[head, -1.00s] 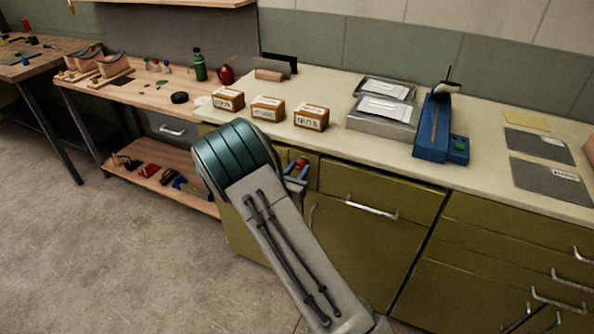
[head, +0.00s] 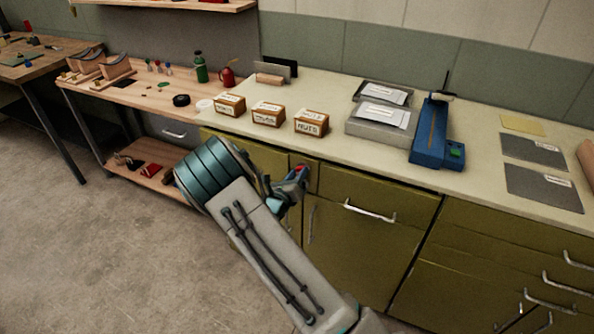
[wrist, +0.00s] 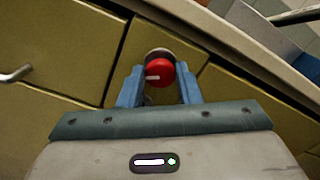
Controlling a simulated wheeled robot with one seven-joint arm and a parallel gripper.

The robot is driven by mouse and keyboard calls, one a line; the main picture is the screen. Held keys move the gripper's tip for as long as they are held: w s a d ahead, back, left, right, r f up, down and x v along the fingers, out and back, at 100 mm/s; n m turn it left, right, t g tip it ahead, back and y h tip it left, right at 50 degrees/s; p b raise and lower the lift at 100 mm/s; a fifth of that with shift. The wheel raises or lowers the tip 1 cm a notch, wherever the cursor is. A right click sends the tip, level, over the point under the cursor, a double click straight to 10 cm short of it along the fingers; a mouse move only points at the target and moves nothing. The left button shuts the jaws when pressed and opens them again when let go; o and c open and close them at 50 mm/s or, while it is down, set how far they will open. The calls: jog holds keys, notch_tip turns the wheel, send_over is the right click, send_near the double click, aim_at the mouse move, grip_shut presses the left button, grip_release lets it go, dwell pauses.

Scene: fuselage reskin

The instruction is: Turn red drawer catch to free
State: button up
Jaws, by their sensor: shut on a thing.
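The red drawer catch (wrist: 161,73) is a round red knob with a white mark on its face, set on the olive cabinet front. In the wrist view the white mark points left. My gripper (wrist: 160,88) has its two blue fingers on either side of the knob and is shut on it. In the head view my gripper (head: 296,180) is at the cabinet front below the counter edge, and only a little red of the catch (head: 301,168) shows; my arm and gripper hide the rest.
Olive drawers with metal handles (head: 370,211) lie right of the catch. The counter (head: 300,88) overhangs just above, holding labelled boxes (head: 311,123), metal trays (head: 381,124) and a blue tool (head: 436,135). Open floor (head: 90,250) lies to the left.

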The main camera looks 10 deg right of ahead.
jog(key=n+p, duration=0.4)
jog(key=n, duration=0.2)
jog(key=shift+a+n, duration=0.15)
jog(key=shift+n, duration=0.15)
jog(key=n+p, duration=0.2)
jog(key=n, duration=0.3)
jog(key=shift+f+p, duration=0.15)
jog(key=shift+p, duration=0.2)
jog(key=o, duration=0.9)
jog(key=shift+o, duration=0.2)
jog(key=b+v, duration=0.1)
jog(key=v, duration=1.2)
jog(key=shift+s+a+b, duration=0.3)
jog(key=shift+b, duration=0.1)
